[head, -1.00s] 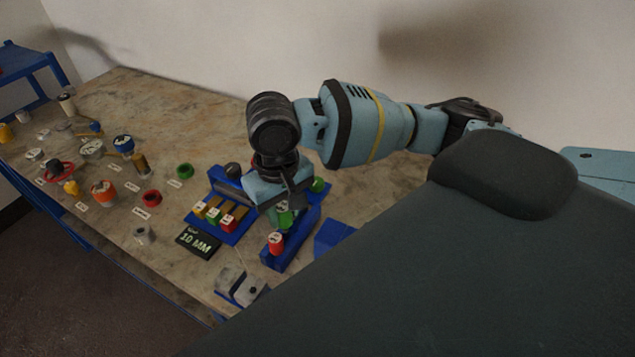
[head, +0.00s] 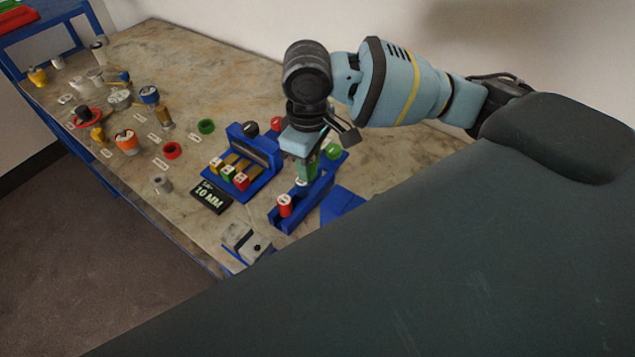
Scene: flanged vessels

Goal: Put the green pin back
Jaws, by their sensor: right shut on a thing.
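My right gripper (head: 307,158) points down over a long blue rack and is shut on a green pin (head: 304,173). The pin's lower end is at or just above the middle of the rack; I cannot tell whether it is in a hole. The blue rack (head: 315,193) has a red-topped pin (head: 285,204) at its near end and a green round top (head: 333,151) at its far end. The fingers hide part of the held pin and part of the rack. My left gripper is not in view.
Left of the rack stands a blue block holder (head: 262,182) with yellow, green and red labelled pieces. In front lie a black "10 MM" sign (head: 209,196) and a grey metal block (head: 243,240). Several vessels and caps cover the left of the marble-look table (head: 190,60).

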